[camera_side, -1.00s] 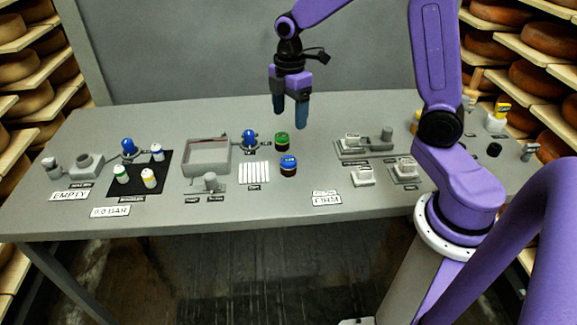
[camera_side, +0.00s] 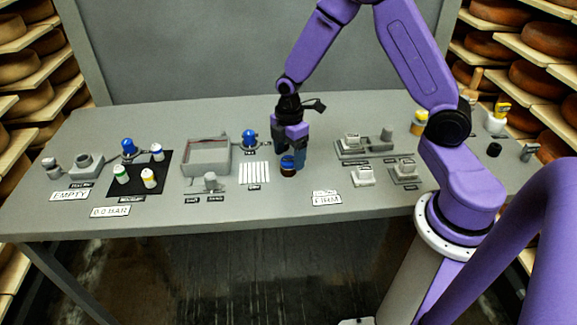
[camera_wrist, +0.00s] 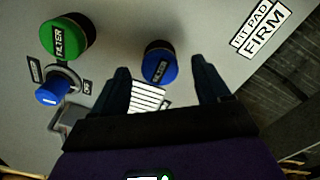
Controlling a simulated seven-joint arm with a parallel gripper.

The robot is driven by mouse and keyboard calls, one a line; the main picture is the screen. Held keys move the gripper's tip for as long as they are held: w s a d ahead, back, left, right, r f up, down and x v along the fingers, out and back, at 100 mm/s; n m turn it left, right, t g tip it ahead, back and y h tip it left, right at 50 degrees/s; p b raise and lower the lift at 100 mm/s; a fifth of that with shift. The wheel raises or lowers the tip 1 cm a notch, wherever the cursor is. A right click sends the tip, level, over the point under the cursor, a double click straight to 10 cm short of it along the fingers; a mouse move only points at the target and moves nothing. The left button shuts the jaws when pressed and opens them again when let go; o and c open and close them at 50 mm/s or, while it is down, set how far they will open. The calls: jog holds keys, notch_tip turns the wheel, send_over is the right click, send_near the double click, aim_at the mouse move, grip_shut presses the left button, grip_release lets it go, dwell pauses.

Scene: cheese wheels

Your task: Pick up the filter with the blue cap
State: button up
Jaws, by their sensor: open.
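The filter with the blue cap (camera_side: 288,162) stands upright on the bench, its body dark under the cap. In the wrist view its cap (camera_wrist: 159,66) lies between and slightly beyond my two fingertips, with a gap on each side. My gripper (camera_side: 292,156) is open, pointing down, low over the bench at this filter; its fingers also show in the wrist view (camera_wrist: 161,70). A filter with a green cap (camera_wrist: 66,38) stands at the upper left in the wrist view; in the side view it is hidden behind my gripper.
A blue-knobbed valve (camera_side: 249,136) and a grey open tray (camera_side: 207,172) stand to the left. A white slatted pad (camera_side: 255,173) lies close by. A sign reading FIRM (camera_side: 326,198) is at the front. Grey fixtures (camera_side: 366,144) stand to the right.

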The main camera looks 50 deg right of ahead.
aim_at(289, 159)
jog(key=shift+f, duration=1.8)
jog(key=c, duration=1.1)
jog(key=shift+r, duration=0.15)
jog(key=shift+w+r, duration=0.1)
jog(key=shift+r, duration=0.45)
jog(key=s+r, duration=0.7)
jog(key=s, duration=0.2)
jog(key=s+r, duration=0.4)
jog(key=s, duration=0.1)
jog(key=shift+a+r, duration=0.2)
jog(key=shift+r, duration=0.15)
